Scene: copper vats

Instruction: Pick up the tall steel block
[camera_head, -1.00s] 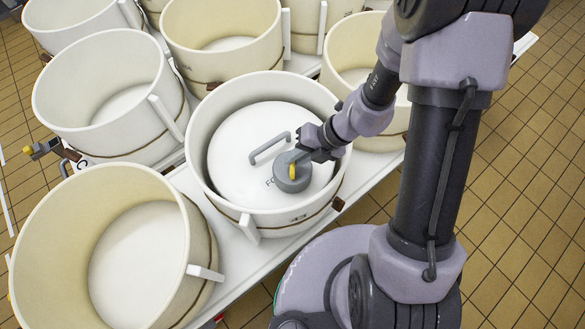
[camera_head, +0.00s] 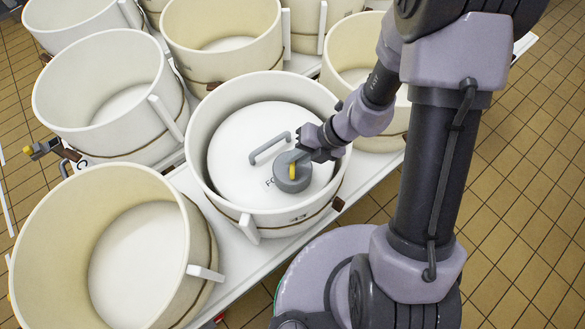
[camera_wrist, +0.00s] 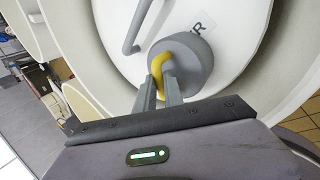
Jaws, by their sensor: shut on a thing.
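A squat round grey weight (camera_head: 296,181) with a yellow handle (camera_head: 292,171) rests on, or just over, a white lid (camera_head: 240,130) inside the middle vat. The weight (camera_wrist: 185,56) and its yellow handle (camera_wrist: 160,62) also show in the wrist view. My gripper (camera_head: 303,163) reaches in from the upper right. In the wrist view my gripper (camera_wrist: 163,88) has its two fingers shut on the yellow handle. I cannot tell whether the weight touches the lid. I make out no separate tall steel block.
The cream vat (camera_head: 335,178) has a wall around the lid and weight. A grey bar handle (camera_head: 268,147) stands on the lid beside the weight. Several open vats crowd the left and back on a white platform (camera_head: 232,262). Tiled floor (camera_head: 515,200) is clear at right.

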